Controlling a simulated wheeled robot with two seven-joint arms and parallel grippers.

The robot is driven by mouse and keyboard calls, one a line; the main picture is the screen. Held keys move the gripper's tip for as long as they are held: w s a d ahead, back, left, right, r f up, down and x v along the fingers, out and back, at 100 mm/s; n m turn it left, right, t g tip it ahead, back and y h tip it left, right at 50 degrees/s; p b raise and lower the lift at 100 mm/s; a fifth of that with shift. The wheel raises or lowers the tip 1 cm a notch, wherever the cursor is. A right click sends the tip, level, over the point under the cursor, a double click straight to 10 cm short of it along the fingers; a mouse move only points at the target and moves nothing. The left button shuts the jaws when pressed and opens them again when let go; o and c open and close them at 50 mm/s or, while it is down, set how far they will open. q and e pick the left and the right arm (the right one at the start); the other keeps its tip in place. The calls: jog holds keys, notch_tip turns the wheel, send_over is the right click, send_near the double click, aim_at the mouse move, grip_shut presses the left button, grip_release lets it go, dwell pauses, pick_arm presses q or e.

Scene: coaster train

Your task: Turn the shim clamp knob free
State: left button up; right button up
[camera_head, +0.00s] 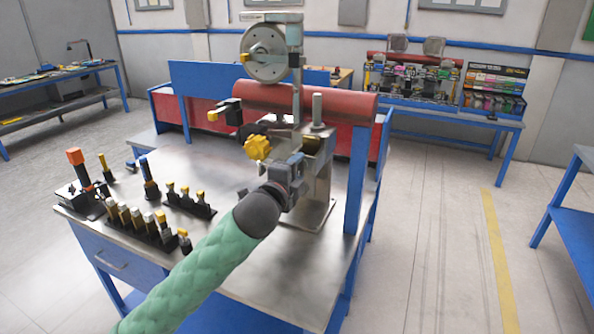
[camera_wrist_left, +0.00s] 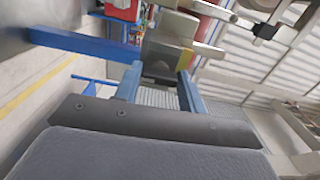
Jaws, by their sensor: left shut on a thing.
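My left gripper (camera_head: 297,160) reaches in at the front of the machine stand (camera_head: 318,180) on the bench. Its blue fingers are shut on a small dark part of the stand, which I take to be the shim clamp knob; the fingers mostly hide it. In the left wrist view the fingertips (camera_wrist_left: 161,72) close around a dark part below a pale metal block (camera_wrist_left: 166,52). A yellow lobed knob (camera_head: 257,147) stands just left of the gripper, apart from the fingers. My right gripper is not in view.
A red roller (camera_head: 335,103) and a grey wheel (camera_head: 265,55) stand above the gripper. Racks of yellow-tipped tools (camera_head: 140,222) and an orange-topped tool (camera_head: 76,170) stand at the bench's left. Bare bench top (camera_head: 225,165) lies between.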

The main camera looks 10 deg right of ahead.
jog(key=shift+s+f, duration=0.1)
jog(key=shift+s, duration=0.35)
pick_arm(q)
jog(key=o, duration=1)
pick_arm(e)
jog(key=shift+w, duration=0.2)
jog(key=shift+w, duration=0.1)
pick_arm(q)
jog(key=shift+a, duration=0.1)
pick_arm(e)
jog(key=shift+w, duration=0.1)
pick_arm(q)
jog(key=shift+s+a+f, duration=0.1)
jog(key=shift+s+a, duration=0.05)
jog(key=shift+s, duration=0.15)
jog(key=shift+b+v, duration=1.6)
jog(key=shift+v, duration=1.95)
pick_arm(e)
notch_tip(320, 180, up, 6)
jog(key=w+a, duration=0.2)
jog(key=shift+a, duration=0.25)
pick_arm(q)
jog(key=shift+w, duration=0.1)
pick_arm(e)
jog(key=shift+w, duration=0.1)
